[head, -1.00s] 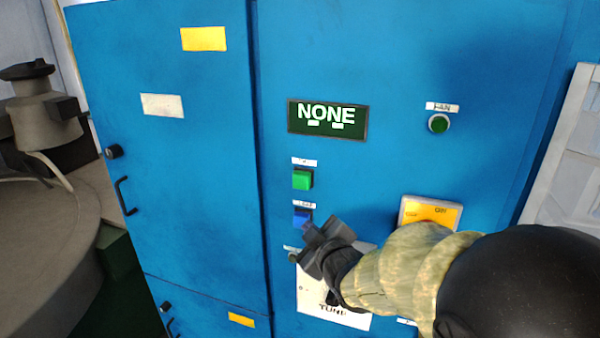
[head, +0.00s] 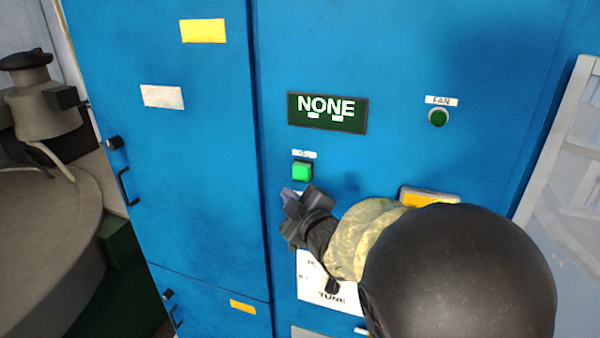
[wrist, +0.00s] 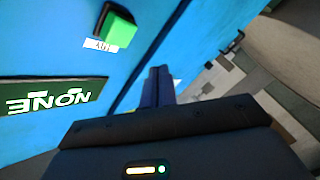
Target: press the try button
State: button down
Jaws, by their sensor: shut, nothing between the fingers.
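A green square button (head: 302,171) sits on the blue cabinet below the display, with a small white label above it too small to read; it also shows in the wrist view (wrist: 118,30). I cannot tell which button is labelled try. The blue button below the green one is hidden behind my gripper. My gripper (head: 290,196) is shut and empty, its fingertips just below and left of the green button. In the wrist view the closed fingers (wrist: 159,78) point toward the cabinet, apart from the green button. Contact with the panel cannot be told.
A dark display (head: 328,113) reads NONE. A round green FAN button (head: 438,118) is at the right. A yellow-faced switch (head: 430,197) and a white TUNE plate (head: 322,280) are partly covered by my arm. The left door has a black handle (head: 127,187).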

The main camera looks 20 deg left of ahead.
aim_at(294, 174)
jog(key=shift+w+d, duration=0.15)
jog(key=shift+w, duration=1.25)
jog(key=shift+w+d, duration=0.1)
jog(key=shift+w, duration=1.3)
jog(key=shift+w, duration=0.1)
jog(key=shift+w, duration=0.35)
jog(key=shift+w+d, duration=0.1)
jog(key=shift+w, duration=0.35)
dwell(0.6)
jog(key=shift+s+b, duration=0.1)
jog(key=shift+b, duration=0.2)
jog(key=shift+s+b, duration=0.5)
jog(key=shift+s, duration=0.3)
jog(key=shift+s, duration=0.1)
